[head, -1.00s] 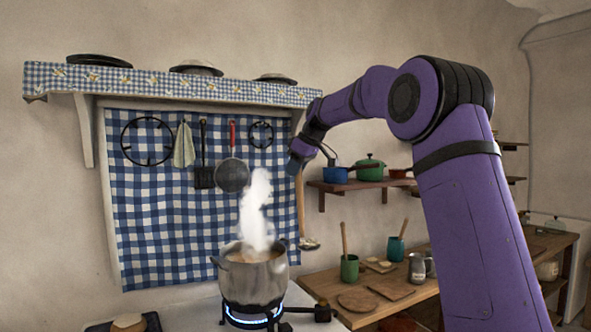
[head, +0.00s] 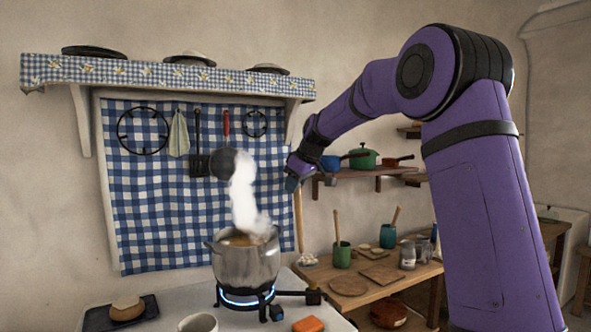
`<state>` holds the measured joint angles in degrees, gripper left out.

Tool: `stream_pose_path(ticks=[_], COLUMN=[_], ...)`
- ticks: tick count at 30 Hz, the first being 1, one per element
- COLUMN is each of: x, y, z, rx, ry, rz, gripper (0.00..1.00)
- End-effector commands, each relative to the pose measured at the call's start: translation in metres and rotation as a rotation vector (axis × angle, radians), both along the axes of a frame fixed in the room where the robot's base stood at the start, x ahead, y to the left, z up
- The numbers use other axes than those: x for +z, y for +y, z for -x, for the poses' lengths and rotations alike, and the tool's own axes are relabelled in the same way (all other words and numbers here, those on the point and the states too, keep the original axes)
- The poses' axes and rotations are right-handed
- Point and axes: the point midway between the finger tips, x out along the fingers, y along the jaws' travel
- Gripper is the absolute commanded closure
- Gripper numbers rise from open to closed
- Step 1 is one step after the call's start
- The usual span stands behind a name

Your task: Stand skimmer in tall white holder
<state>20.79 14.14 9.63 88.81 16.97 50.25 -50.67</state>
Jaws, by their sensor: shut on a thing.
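My gripper (head: 291,183) is at the end of the purple arm, right of the checked cloth panel. It is shut on the skimmer, though the fingers are small and partly hidden. The skimmer's long wooden handle (head: 298,218) hangs nearly upright below the gripper. Its pale head (head: 307,260) is at the bottom, to the right of the steaming pot. A white round-rimmed vessel (head: 198,323) shows at the bottom edge, left of the burner. Only its top is in view, so I cannot tell its height or whether it is the tall white holder.
A steaming metal pot (head: 246,262) stands on a lit burner (head: 246,297) between the white vessel and the skimmer. A wooden side table (head: 385,290) holds cups and boards.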

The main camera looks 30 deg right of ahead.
Motion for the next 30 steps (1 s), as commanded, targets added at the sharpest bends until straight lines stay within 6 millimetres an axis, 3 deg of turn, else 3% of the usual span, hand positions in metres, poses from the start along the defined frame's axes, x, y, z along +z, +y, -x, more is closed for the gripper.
stream_pose_path(ticks=[24, 30], x=[-0.323, -0.394], y=[0.070, 0.083], z=[0.082, 0.099], rx=[-0.380, -0.470], ry=[0.010, 0.008], rz=[0.004, 0.005], gripper=[1.00, 1.00])
